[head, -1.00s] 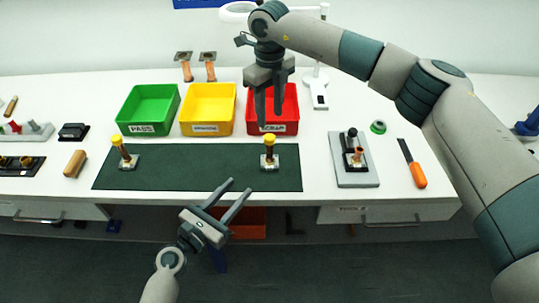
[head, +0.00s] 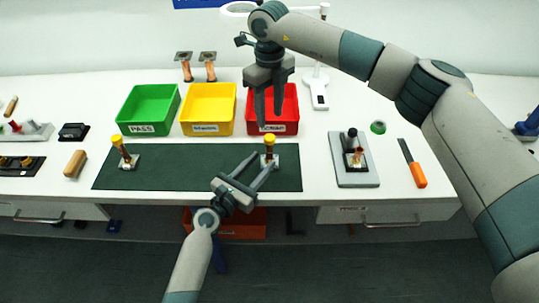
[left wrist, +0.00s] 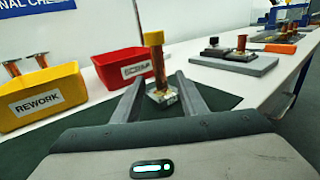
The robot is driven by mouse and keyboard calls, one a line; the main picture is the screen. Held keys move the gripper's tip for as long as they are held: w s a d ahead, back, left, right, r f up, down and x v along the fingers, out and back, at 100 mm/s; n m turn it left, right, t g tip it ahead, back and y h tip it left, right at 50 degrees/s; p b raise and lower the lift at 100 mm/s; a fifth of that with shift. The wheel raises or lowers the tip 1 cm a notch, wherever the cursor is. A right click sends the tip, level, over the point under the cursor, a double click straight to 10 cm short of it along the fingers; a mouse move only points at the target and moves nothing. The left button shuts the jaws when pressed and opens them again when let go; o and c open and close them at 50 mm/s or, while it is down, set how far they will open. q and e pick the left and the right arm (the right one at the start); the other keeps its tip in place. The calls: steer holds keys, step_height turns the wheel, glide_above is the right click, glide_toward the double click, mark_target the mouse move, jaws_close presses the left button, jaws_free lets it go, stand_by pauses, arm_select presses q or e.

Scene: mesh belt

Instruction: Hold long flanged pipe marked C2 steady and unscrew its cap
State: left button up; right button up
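Two copper pipes with yellow caps and square flanges stand on the dark green mat (head: 205,170). One pipe (head: 123,153) is at the left and leans a little; the other pipe (head: 269,158) is at the right, upright. The right pipe also shows in the left wrist view (left wrist: 160,72). I cannot read a C2 mark on either. My left gripper (head: 264,161) is open at the right pipe, which appears between its fingers in the left wrist view; no grip shows. My right gripper (head: 269,119) points down, open and empty, above and behind the right pipe, in front of the red bin.
Green (head: 148,108), yellow (head: 207,108) and red (head: 286,105) bins stand behind the mat. To the right are a grey fixture plate (head: 355,178), a green ring (head: 378,127) and an orange-handled tool (head: 418,176). A wooden block (head: 76,163) lies left of the mat.

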mark_target(268, 156)
arm_select(q)
steer(key=shift+x, duration=2.7)
jaws_close()
